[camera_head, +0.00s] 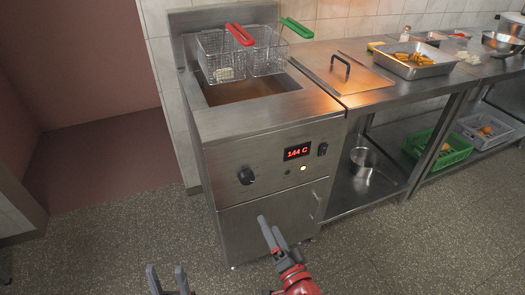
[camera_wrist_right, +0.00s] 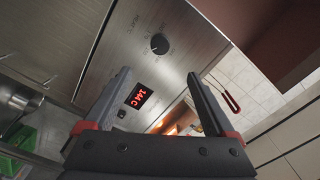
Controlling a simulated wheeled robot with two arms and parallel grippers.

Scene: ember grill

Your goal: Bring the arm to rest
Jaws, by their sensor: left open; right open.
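My right gripper (camera_head: 271,228) reaches in from the bottom of the head view, in front of the fryer's cabinet door. It is empty. In the right wrist view its two fingers (camera_wrist_right: 158,76) stand wide apart with the fryer's front panel beyond them. My left gripper (camera_head: 167,268) shows only its fingertips at the bottom edge of the head view, apart with nothing seen between them. The rest of the left arm is out of view.
The steel fryer (camera_head: 225,235) stands close ahead, its display (camera_head: 297,152) reading 144 C. Two wire baskets, one with a red handle (camera_head: 240,34) and one with a green handle (camera_head: 297,28), hang above its vat. A counter with a tray (camera_head: 440,67) extends right. Floor is clear at left.

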